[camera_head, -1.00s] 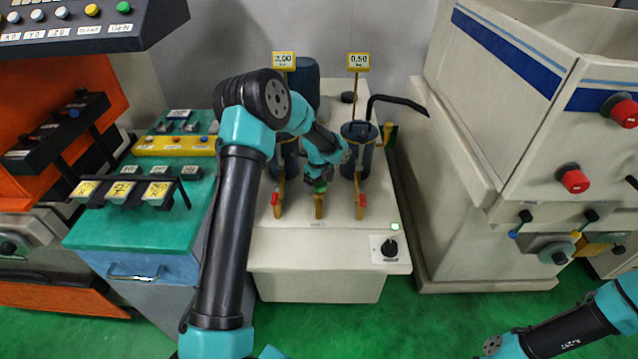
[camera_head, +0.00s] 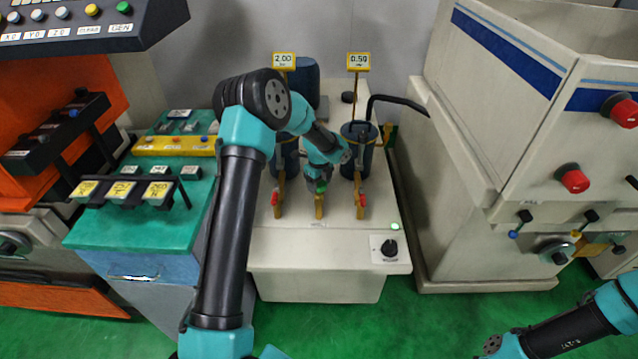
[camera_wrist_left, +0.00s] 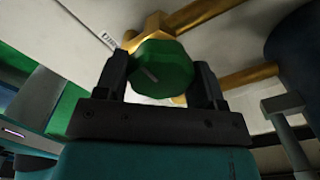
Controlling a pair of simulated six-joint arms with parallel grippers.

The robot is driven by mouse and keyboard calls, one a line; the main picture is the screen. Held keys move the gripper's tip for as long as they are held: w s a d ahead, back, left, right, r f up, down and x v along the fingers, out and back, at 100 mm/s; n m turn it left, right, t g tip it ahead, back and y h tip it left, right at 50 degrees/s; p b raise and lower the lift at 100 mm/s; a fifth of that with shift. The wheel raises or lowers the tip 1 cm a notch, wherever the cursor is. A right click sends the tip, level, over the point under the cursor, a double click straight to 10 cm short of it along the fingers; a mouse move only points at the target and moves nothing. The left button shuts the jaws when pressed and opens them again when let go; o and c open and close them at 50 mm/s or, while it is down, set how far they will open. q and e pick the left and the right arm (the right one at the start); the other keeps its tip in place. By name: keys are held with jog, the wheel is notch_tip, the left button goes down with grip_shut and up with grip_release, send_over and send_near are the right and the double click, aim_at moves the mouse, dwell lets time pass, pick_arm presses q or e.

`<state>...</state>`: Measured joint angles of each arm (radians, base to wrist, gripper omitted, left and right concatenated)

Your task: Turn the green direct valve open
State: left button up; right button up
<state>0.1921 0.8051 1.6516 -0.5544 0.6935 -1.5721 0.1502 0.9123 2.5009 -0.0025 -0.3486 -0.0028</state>
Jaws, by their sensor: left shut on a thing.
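The green direct valve knob (camera_wrist_left: 162,70) sits on brass piping (camera_wrist_left: 190,22) in the left wrist view. My left gripper (camera_wrist_left: 160,82) has one finger on each side of the knob and is shut on it. A light line marks the knob's face and lies tilted. In the head view the green valve (camera_head: 320,187) shows small at the top of the middle brass pipe, partly hidden by my left gripper (camera_head: 318,180). My right gripper is out of view; only part of my right arm shows at the lower right.
Red valves on brass pipes stand to the left (camera_head: 277,200) and right (camera_head: 360,200) of the green one. Dark blue canisters (camera_head: 356,150) stand behind, with yellow-framed displays reading 2.00 (camera_head: 284,60) and 0.50 (camera_head: 358,61). A black dial (camera_head: 389,248) is at the front right.

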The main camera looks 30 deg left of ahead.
pick_arm(q)
jog(key=n, duration=1)
jog(key=shift+n, duration=0.4)
jog(key=n, duration=0.3)
jog(key=shift+n, duration=0.4)
jog(key=n, duration=0.4)
jog(key=shift+n, duration=2.5)
jog(key=o, duration=0.9)
